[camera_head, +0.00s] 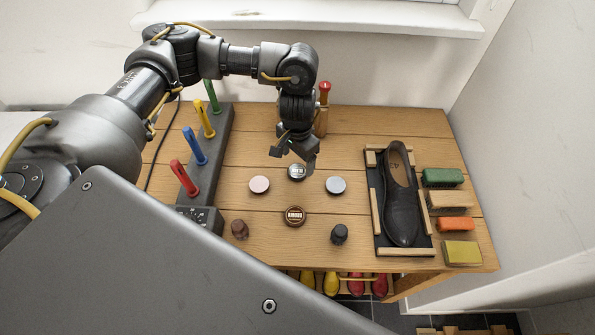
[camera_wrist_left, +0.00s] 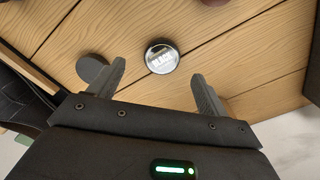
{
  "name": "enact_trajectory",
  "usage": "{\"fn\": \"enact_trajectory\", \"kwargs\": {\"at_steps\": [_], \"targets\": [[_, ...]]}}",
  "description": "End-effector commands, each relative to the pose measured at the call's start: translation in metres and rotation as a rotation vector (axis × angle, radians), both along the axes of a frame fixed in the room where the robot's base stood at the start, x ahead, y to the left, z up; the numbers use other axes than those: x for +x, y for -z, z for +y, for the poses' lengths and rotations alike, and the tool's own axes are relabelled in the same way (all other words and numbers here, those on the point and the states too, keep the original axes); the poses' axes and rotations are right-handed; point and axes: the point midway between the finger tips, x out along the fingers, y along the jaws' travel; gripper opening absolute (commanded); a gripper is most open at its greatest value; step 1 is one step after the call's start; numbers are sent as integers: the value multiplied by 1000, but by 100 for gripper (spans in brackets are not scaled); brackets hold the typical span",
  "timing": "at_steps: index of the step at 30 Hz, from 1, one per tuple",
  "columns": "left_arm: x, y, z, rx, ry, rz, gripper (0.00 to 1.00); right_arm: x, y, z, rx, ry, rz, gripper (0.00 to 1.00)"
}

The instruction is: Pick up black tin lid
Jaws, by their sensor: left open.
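My right gripper is not in view.
A dark knob (camera_head: 339,234) and a brown knob (camera_head: 240,229) stand nearer. A black shoe (camera_head: 400,200) and several brushes lie right; a tool rack (camera_head: 212,155) stands left.

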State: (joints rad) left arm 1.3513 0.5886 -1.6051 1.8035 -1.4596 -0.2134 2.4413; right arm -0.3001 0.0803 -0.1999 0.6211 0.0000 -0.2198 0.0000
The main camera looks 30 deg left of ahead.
Motion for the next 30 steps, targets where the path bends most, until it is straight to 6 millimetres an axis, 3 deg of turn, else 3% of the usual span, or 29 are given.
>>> {"fn": "enact_trajectory", "kwargs": {"at_steps": [5,15,24,30], "targets": [[0,5,0,0,-2,1,78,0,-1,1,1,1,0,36],[4,49,3,-1,-2,1,78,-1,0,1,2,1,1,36],[4,53,3,0,0,0,78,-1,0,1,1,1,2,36],[4,53,3,0,0,0,51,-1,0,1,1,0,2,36]]}}
